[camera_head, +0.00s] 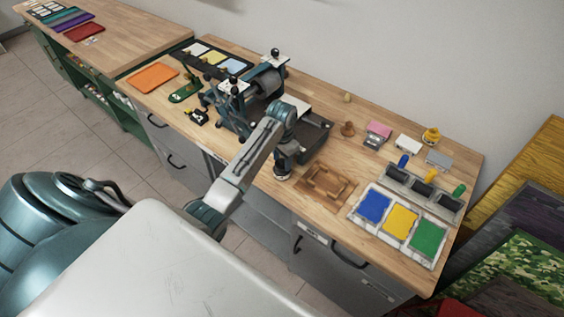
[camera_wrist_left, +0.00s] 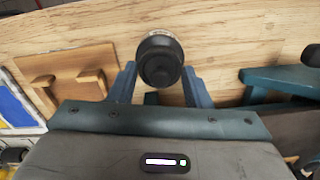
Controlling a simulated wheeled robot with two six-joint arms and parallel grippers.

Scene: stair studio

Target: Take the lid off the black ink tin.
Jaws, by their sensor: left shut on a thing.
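The black ink tin (camera_head: 282,176) stands near the front edge of the wooden worktop, below my left gripper (camera_head: 285,160). In the left wrist view its round black lid (camera_wrist_left: 160,60) lies between the two fingers of my left gripper (camera_wrist_left: 160,78), which is shut on it. A pale rim of the tin (camera_wrist_left: 158,33) shows just beyond the lid. I cannot tell whether there is a gap between lid and tin. My arm hides part of the area behind the tin. My right gripper is not in view.
A brown wooden frame (camera_head: 325,184) lies just right of the tin. A blue-grey press (camera_head: 232,105) stands to the left. Bare wood shows behind the frame.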

